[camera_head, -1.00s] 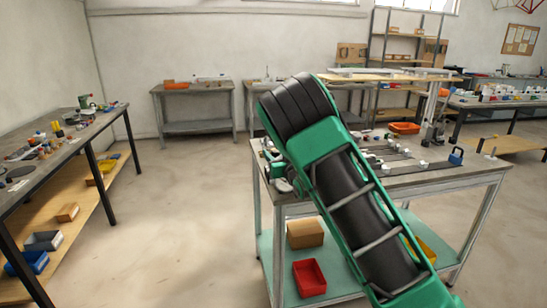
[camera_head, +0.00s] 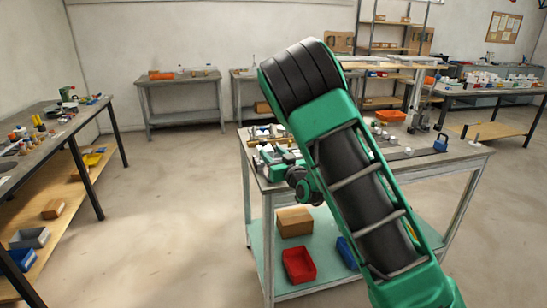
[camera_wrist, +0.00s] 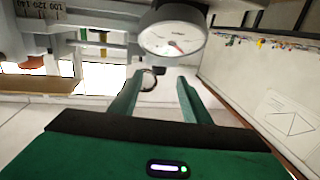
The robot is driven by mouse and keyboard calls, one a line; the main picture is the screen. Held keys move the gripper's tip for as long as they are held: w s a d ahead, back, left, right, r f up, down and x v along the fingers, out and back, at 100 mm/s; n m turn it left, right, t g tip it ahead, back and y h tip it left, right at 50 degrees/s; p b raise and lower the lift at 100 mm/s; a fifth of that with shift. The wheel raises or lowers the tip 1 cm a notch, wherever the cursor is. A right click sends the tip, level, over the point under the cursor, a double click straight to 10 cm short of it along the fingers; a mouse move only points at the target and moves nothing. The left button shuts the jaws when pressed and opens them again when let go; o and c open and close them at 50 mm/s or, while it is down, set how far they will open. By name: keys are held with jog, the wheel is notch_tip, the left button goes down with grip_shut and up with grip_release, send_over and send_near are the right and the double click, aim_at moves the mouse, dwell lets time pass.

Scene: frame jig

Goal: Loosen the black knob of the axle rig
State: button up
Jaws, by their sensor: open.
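My gripper (camera_wrist: 164,80) is open in the wrist view, its two green fingers apart with nothing held between them. A round white dial gauge (camera_wrist: 172,38) sits just beyond the fingertips, on grey metal parts (camera_wrist: 95,42). A small dark piece and a thin dark ring (camera_wrist: 148,80) show below the dial, near the left fingertip. I cannot tell whether either is the black knob. In the head view, small grey and green parts stand at the left end of the workbench (camera_head: 465,154), near my wrist. My arm hides much of the bench, and the axle rig is not clearly made out.
The bench's lower shelf holds a cardboard box (camera_head: 294,221), a red bin (camera_head: 299,265) and a blue bin (camera_head: 346,252). A cluttered side table (camera_head: 58,132) stands at left. The floor between (camera_head: 170,215) is clear. More tables line the back wall.

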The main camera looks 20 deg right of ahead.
jog(key=shift+s+d+r, duration=0.1)
jog(key=shift+s, duration=0.45)
